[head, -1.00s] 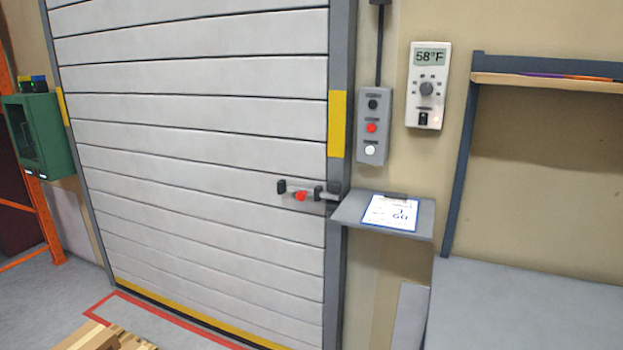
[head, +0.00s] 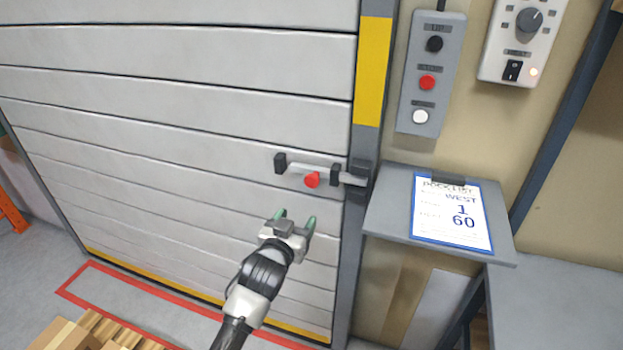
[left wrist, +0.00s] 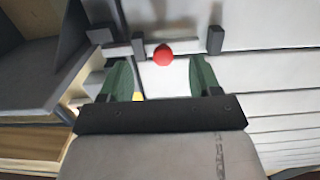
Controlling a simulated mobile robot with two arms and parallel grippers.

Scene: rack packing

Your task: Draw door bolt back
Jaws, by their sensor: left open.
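The door bolt (head: 325,173) is a light grey bar in dark brackets on the white slatted door (head: 180,100). Its right end reaches into the dark keeper on the grey door post. A red knob (head: 312,180) sticks out from the bar; it also shows in the left wrist view (left wrist: 163,55). My left gripper (head: 296,219) is open and empty, below and slightly left of the knob. In the left wrist view the green fingers (left wrist: 160,80) stand apart, with the knob beyond and between their tips, not touched. My right gripper is not in view.
A grey shelf (head: 385,225) with a clipboard (head: 450,213) juts out just right of the bolt. A button box (head: 428,75) and a thermostat panel (head: 522,40) are on the wall above. A wooden pallet (head: 110,328) with boxes stands at the lower left.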

